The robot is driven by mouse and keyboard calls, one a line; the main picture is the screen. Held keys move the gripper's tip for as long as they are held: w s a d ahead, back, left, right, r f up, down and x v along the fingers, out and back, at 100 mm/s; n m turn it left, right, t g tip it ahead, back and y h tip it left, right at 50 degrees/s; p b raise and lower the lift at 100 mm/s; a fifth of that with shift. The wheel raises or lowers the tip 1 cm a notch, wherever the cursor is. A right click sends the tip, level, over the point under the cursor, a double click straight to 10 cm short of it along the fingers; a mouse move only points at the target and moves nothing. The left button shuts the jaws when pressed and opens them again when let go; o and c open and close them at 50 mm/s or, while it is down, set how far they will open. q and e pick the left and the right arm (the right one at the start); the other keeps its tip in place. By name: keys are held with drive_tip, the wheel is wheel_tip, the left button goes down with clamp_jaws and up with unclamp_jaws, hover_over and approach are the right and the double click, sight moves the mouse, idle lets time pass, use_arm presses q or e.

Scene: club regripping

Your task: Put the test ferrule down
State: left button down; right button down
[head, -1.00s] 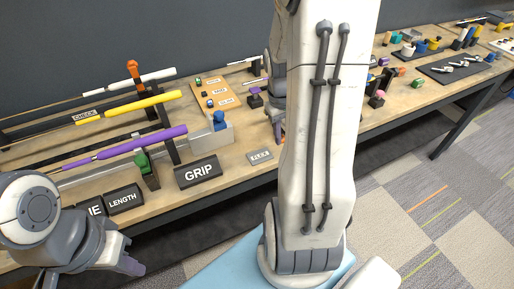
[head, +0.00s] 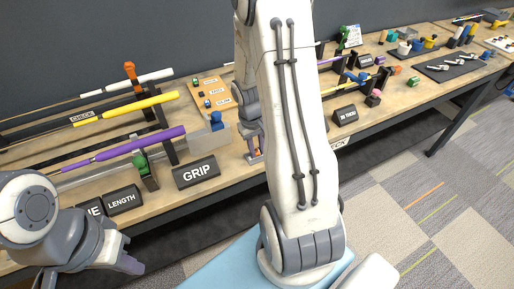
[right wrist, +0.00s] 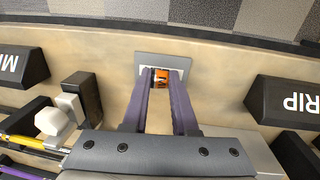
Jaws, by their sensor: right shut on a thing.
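A small orange and dark piece, which I take as the test ferrule (right wrist: 160,81), is between the fingertips of my right gripper (right wrist: 162,76) in the right wrist view. The gripper is shut on it. Both are over a flat grey plate (right wrist: 180,60) on the workbench; whether the piece touches the plate I cannot tell. In the head view my right gripper (head: 254,157) is low over the bench, right of the GRIP block (head: 197,171).
A rack with purple (head: 125,150), yellow (head: 130,105) and white-gripped clubs stands on the bench at left. A LENGTH block (head: 124,199) is beside GRIP. Another black sign block (head: 345,115) and small coloured parts lie right of my arm.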

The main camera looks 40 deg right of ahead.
drive_tip(key=shift+f, duration=0.15)
drive_tip(key=c, duration=0.7)
unclamp_jaws()
drive_tip(key=r, duration=0.4)
drive_tip(key=a+r, duration=0.1)
drive_tip(key=r, duration=0.7)
drive_tip(key=shift+w+a+r, duration=0.15)
drive_tip(key=s+a+r+n+y, duration=0.1)
drive_tip(key=s+a+n, duration=0.1)
drive_tip(key=a, duration=0.7)
drive_tip(key=s+a+r+n, duration=0.2)
drive_tip(key=a+n, duration=0.1)
drive_tip(key=a, duration=0.7)
drive_tip(key=s+a+n, duration=0.1)
drive_tip(key=s+a, duration=0.2)
drive_tip(key=s, duration=0.1)
drive_tip(key=s+a+n, duration=0.2)
drive_tip(key=s+a, duration=0.2)
drive_tip(key=s+a+n+y, duration=0.1)
drive_tip(key=s+a+n, duration=0.1)
drive_tip(key=s+a, duration=0.1)
drive_tip(key=shift+s+a+r, duration=0.15)
drive_tip(key=shift+s+r, duration=0.15)
drive_tip(key=shift+s, duration=0.45)
